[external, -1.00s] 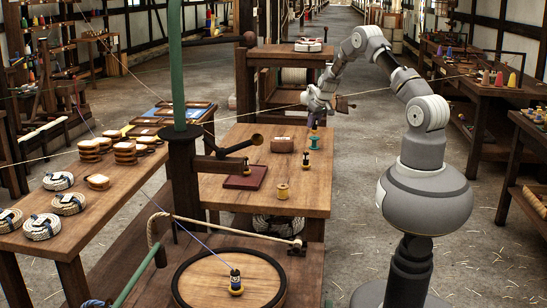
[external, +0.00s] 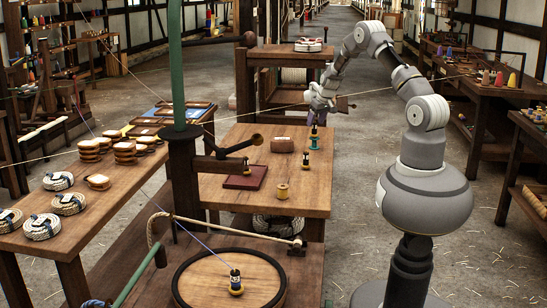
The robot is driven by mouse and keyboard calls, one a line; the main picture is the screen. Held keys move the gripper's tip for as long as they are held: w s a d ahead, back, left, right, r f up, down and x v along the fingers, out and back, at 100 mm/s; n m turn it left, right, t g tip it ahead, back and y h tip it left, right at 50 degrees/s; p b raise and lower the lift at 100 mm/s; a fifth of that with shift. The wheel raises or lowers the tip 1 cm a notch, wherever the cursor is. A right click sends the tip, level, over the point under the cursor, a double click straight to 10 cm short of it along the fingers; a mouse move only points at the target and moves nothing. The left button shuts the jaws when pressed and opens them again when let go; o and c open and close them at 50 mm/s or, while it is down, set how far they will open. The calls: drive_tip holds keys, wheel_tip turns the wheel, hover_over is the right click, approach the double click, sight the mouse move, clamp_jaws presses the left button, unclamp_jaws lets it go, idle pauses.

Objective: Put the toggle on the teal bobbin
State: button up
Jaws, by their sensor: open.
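The teal bobbin (external: 314,144) stands upright on the middle wooden table (external: 235,200), near its right edge. A small dark piece (external: 314,131) shows at its top. It is too small to tell whether this is the toggle on the bobbin or part of my fingers. My gripper (external: 315,124) points down just above the bobbin, with its jaws open. Whether the fingers touch anything there cannot be seen. No other thing in view is clearly the toggle.
A dark-and-yellow spool (external: 304,163) and a yellow spool (external: 282,190) stand nearby in front. A brown block (external: 283,145) and a dark red tray (external: 245,177) lie to the left. A thin line runs past behind my gripper. The table's front right is clear.

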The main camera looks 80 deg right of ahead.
drive_tip(key=p+v, duration=0.2)
drive_tip(key=v, duration=0.6)
drive_tip(key=w+a+r+n+t, duration=0.2)
drive_tip(key=w+a+r, duration=0.45)
drive_tip(key=r, duration=0.35)
drive_tip(key=w+a+r+n+t, duration=0.1)
drive_tip(key=w+a+r+t, duration=0.1)
drive_tip(key=w+a+r, duration=0.65)
drive_tip(key=w+a+r+n+t, duration=0.15)
drive_tip(key=a+r, duration=0.35)
drive_tip(key=r, duration=0.7)
drive_tip(key=a+r+n+t, duration=0.2)
drive_tip(key=a+r+t, duration=0.1)
drive_tip(key=a+r, duration=1.15)
drive_tip(key=s+a+r+n+t+y, duration=0.1)
drive_tip(key=s+a+r, duration=0.4)
drive_tip(key=a+r, duration=0.2)
drive_tip(key=s+a+r+n+t+y, duration=0.1)
drive_tip(key=s+a+r+t+y, duration=0.1)
drive_tip(key=s+a+r, duration=0.3)
wheel_tip(320, 180, up, 4)
drive_tip(key=shift+s+a+f, duration=0.1)
drive_tip(key=shift+s+a, duration=0.25)
drive_tip(key=shift+a, duration=0.75)
drive_tip(key=shift+n+t, duration=0.25)
